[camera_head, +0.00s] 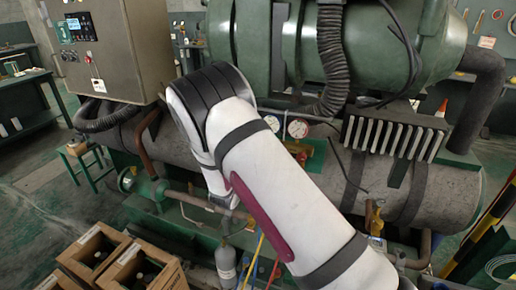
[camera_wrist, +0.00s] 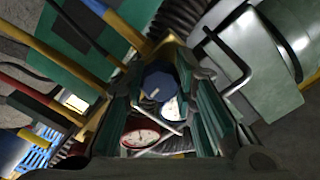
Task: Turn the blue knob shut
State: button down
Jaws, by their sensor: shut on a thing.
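The blue knob (camera_wrist: 157,86) is a dark blue, faceted cap seen in the wrist view, between the fingers of my gripper (camera_wrist: 162,76). My gripper is shut on the knob, with one finger on each side of it. In the head view my white arm hides the knob and the gripper's fingers.
In the head view, a large grey pipe (camera_head: 440,195), a control box (camera_head: 110,45) and wooden crates (camera_head: 95,255) surround my arm. Yellow and red hoses run close by.

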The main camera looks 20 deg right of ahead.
jog(key=shift+m, duration=0.5)
jog(key=c, duration=1.3)
grip_release()
jog(key=v, duration=1.2)
